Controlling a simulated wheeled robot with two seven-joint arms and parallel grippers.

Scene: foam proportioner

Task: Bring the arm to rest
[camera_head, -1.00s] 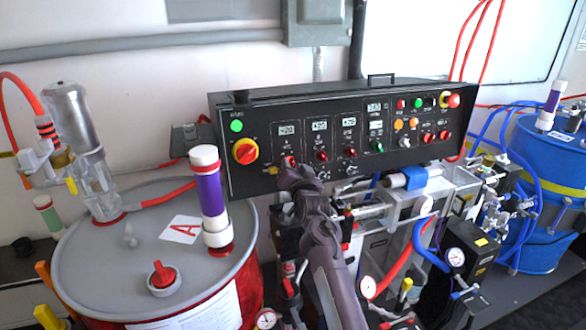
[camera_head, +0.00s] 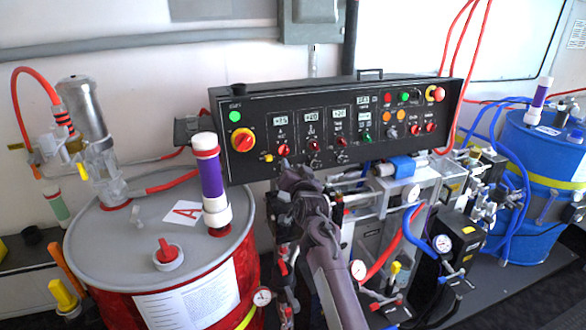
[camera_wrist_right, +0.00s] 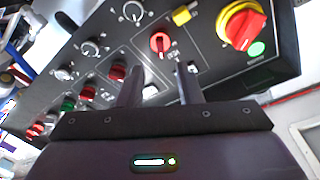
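My right arm rises from the bottom middle of the head view. Its gripper (camera_head: 288,168) is in front of the lower edge of the black control panel (camera_head: 300,97), and its tips are hard to make out there. In the right wrist view the two dark fingers of the gripper (camera_wrist_right: 160,82) stand apart, with nothing between them. They point towards the panel face, near a red knob (camera_wrist_right: 160,42) and a row of small knobs. Whether the tips touch the panel cannot be told. My left gripper is not in view.
A red drum (camera_head: 110,250) with a grey lid stands at the left and a blue drum (camera_head: 545,170) at the right. Pumps, gauges and hoses crowd the space below and right of the panel. A red-and-yellow rotary switch (camera_head: 243,140) sits on the panel's left.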

